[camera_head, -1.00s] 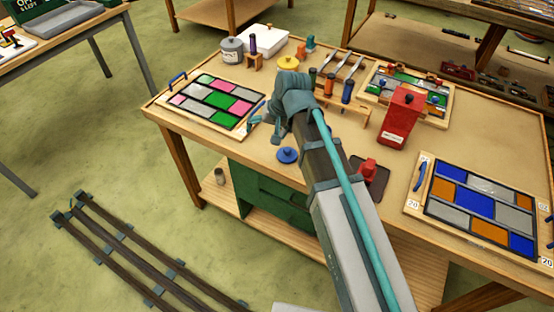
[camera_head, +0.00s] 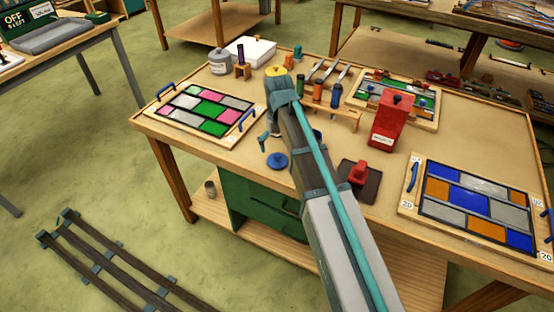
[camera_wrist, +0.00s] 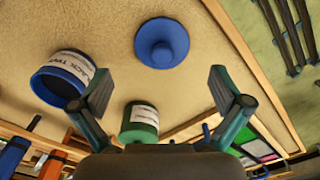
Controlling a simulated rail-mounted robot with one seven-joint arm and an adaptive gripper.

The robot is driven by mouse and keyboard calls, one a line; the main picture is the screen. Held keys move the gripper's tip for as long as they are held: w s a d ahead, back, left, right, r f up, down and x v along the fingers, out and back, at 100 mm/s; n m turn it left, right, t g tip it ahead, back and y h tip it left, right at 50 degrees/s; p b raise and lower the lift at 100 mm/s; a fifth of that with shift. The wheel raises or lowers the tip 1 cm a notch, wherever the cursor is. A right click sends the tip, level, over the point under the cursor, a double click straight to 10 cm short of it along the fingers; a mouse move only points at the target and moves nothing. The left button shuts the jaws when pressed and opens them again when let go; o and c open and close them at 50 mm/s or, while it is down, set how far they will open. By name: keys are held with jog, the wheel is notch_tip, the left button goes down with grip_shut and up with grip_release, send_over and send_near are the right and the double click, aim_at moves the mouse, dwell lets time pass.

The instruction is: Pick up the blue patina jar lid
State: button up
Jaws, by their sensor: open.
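The blue patina jar lid (camera_head: 277,161) is a flat round disc with a small knob, lying on the tabletop near its front edge. In the wrist view the lid (camera_wrist: 161,43) lies beyond the fingertips, roughly centred between them and not touched. My gripper (camera_wrist: 162,86) is open and empty, its fingers spread wide. In the head view my arm mostly hides the gripper; a teal finger shows just above and left of the lid. A blue jar (camera_wrist: 62,85) with a dark open top and a green jar (camera_wrist: 140,122) show in the wrist view.
A panel of pink, green and grey panes (camera_head: 203,108) lies left of the gripper. A red container (camera_head: 391,122), a red-handled block (camera_head: 359,178) and a blue-orange panel (camera_head: 478,205) are to the right. A wooden rack (camera_head: 340,115) holds tools behind.

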aim_at(278, 155)
jog(key=shift+a+f+p, duration=0.1)
jog(key=shift+f+p, duration=0.9)
jog(key=shift+f, duration=1.9)
jog(key=shift+s, duration=0.15)
jog(key=c, duration=1.3)
